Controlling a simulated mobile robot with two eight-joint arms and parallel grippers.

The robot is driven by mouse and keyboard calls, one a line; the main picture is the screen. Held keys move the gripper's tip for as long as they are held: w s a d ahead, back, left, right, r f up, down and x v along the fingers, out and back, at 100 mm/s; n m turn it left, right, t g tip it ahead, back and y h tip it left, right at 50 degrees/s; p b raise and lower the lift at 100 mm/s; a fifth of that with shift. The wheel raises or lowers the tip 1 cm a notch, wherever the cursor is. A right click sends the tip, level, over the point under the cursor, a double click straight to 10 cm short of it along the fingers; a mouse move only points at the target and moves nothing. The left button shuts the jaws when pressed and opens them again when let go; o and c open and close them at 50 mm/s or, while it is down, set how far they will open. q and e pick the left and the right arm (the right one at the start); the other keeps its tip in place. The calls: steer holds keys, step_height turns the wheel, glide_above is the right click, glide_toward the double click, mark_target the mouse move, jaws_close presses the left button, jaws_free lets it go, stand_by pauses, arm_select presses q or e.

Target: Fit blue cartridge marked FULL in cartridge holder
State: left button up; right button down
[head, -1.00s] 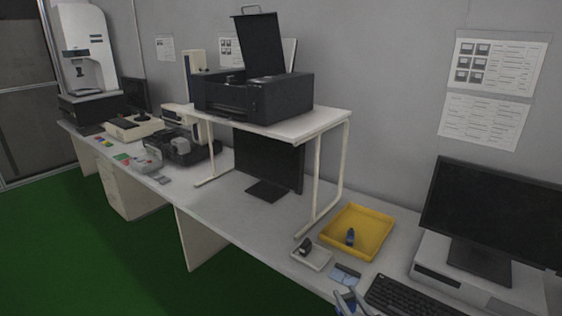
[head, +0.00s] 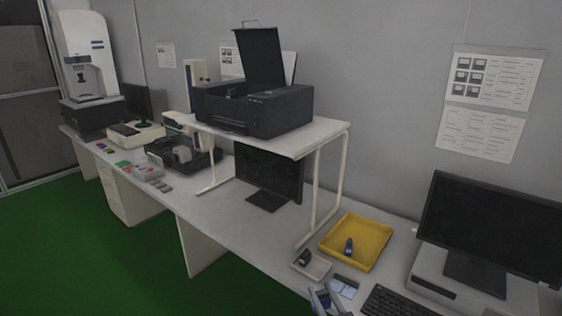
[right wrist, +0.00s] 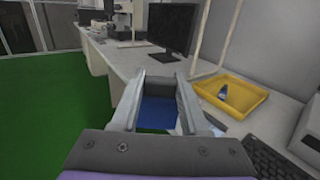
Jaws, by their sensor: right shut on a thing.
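My right gripper (head: 326,298) is at the bottom edge of the head view, in front of the desk. In the right wrist view the right gripper (right wrist: 160,84) is shut on a blue cartridge (right wrist: 158,112); no marking on it can be read. Another blue and dark cartridge (head: 349,246) stands in the yellow tray (head: 376,266), which also shows in the right wrist view (right wrist: 238,107). A black printer (head: 262,110) with its lid raised stands on a white raised shelf (head: 318,136). The cartridge holder cannot be made out. My left gripper is out of view.
A small white tray (head: 319,270) with a dark piece lies left of the yellow tray. Pale blue cards (head: 344,287), a keyboard (head: 392,303) and a monitor (head: 492,232) are at the right. A monitor (head: 270,178) stands under the shelf. Green floor (head: 60,240) is clear at left.

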steer(key=d, duration=0.6)
steer(key=a, duration=0.8)
steer(key=shift+s+a+f, duration=0.1)
steer(key=shift+a, duration=0.15)
steer(key=d, duration=0.9)
steer(key=a, duration=1)
steer(key=shift+a, duration=0.15)
